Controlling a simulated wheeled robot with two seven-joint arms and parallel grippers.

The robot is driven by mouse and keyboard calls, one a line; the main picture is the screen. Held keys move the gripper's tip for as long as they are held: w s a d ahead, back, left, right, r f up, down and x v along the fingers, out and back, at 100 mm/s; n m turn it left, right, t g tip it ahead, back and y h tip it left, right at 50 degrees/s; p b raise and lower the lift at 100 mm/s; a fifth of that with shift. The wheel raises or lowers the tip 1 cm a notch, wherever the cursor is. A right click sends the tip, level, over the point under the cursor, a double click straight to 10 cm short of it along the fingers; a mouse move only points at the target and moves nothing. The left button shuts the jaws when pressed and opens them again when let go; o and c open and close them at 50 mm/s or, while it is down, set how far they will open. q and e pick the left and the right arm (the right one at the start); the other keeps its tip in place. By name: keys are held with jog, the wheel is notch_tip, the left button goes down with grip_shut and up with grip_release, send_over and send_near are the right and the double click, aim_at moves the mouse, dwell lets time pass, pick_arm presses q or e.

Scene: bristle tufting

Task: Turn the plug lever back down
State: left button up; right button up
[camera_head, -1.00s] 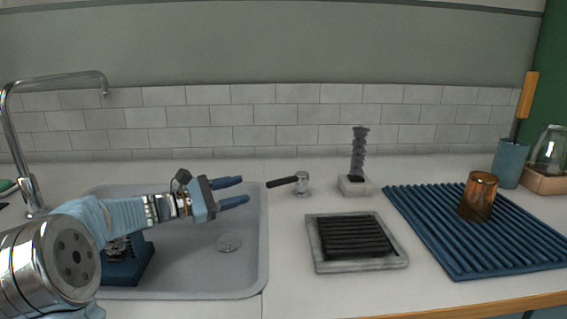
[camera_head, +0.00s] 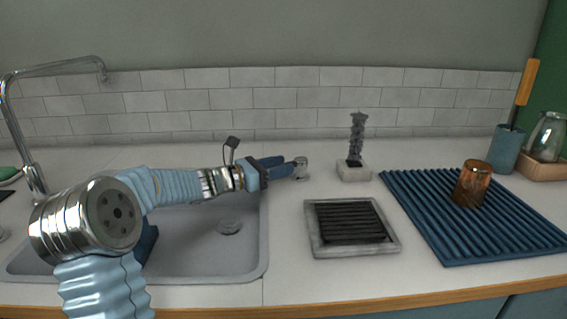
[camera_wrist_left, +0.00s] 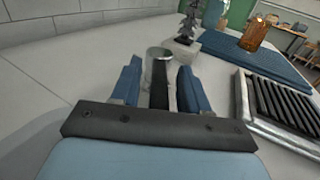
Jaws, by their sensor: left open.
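The plug lever is a small metal post (camera_head: 301,168) with a black handle, standing on the counter just right of the sink. In the left wrist view its post (camera_wrist_left: 158,57) is straight ahead and its black handle (camera_wrist_left: 159,88) lies between my fingers. My left gripper (camera_head: 285,167) is open, with its blue fingers on either side of the handle. It also shows in the left wrist view (camera_wrist_left: 159,85). In the head view the fingers hide most of the handle. My right gripper is out of view.
A tray with black slats (camera_head: 314,245) lies right of the lever. A dark twisted brush stands in a pale block (camera_head: 352,172) behind it. A blue ribbed mat (camera_head: 435,225) holds an amber glass (camera_head: 472,184). The tap (camera_head: 38,185) is at the far left.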

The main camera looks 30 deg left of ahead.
pick_arm(q)
jog(key=shift+x, duration=0.75)
grip_shut()
